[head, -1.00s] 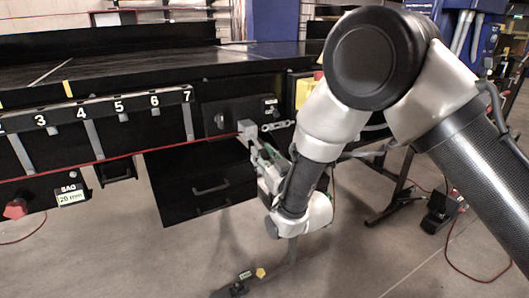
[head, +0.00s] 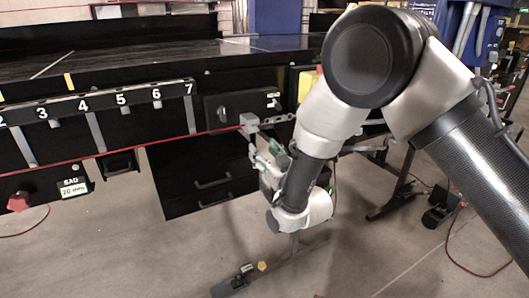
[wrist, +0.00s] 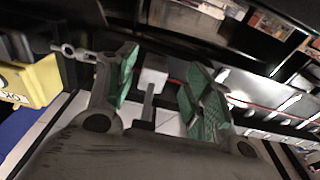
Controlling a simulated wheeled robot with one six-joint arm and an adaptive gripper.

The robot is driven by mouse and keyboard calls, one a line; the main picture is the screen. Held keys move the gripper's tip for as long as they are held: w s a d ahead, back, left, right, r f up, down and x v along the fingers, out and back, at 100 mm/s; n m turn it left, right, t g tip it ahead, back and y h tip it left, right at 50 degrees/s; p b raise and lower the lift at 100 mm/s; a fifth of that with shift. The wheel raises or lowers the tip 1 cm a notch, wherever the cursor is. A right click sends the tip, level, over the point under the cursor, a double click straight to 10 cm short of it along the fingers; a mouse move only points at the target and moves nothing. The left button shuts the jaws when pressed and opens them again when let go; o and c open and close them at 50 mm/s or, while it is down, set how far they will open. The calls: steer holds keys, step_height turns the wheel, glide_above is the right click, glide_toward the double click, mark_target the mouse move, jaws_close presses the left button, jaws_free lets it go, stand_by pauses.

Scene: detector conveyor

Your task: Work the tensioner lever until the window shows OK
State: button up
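The tensioner lever shows as a pale grey block (head: 249,120) on a stem at the front of the black box (head: 229,108) right of the number 7. In the wrist view the block (wrist: 153,76) appears between my spread fingers, beyond their tips, with a gap on each side. My gripper (head: 266,155) is open and empty, just below and right of the block. A small white-marked window (head: 273,100) sits on the box's right side; its marking is too small to read.
A grey chain or link (head: 279,123) runs right from the block. A yellow box (wrist: 32,82) stands close by in the wrist view. Black drawers (head: 205,180) are below. A sag plate (head: 74,188) reads 20 mm at left, beside a red knob (head: 18,202).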

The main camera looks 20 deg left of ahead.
steer(key=shift+r, duration=0.1)
steer(key=v, duration=1.2)
